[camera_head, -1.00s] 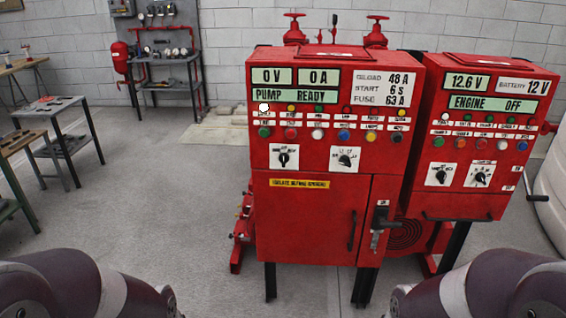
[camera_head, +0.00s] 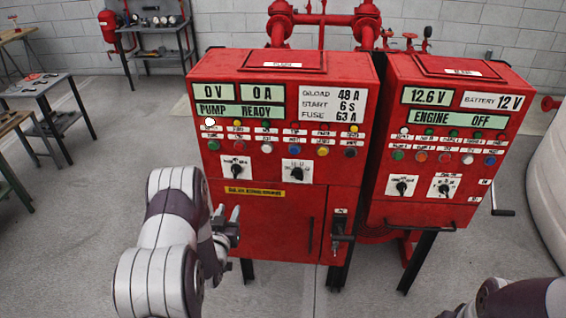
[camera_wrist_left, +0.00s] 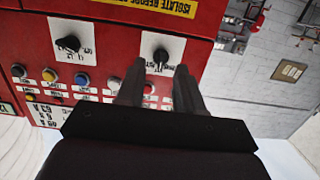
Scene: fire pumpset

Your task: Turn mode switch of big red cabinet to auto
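The big red cabinet (camera_head: 215,215) stands in the centre of the head view, with two black rotary switches on white plates. The left switch (camera_head: 235,171) also shows in the left wrist view (camera_wrist_left: 161,58), which sees the panel upside down. The right switch (camera_head: 297,172) shows there too (camera_wrist_left: 69,43). The plate lettering is too small to tell which is the mode switch. My left gripper (camera_head: 228,222) is open and empty, below the left switch in the head view. In the wrist view its fingertips (camera_wrist_left: 158,80) line up around the left switch, apparently without touching it. My right gripper is out of view.
A smaller red cabinet (camera_head: 440,215) stands close on the right with its own switches. Coloured buttons (camera_head: 266,148) sit above the big cabinet's switches, and a door handle (camera_head: 338,235) sticks out below. Red pipes (camera_head: 325,20) rise behind. Open floor (camera_head: 70,240) lies left.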

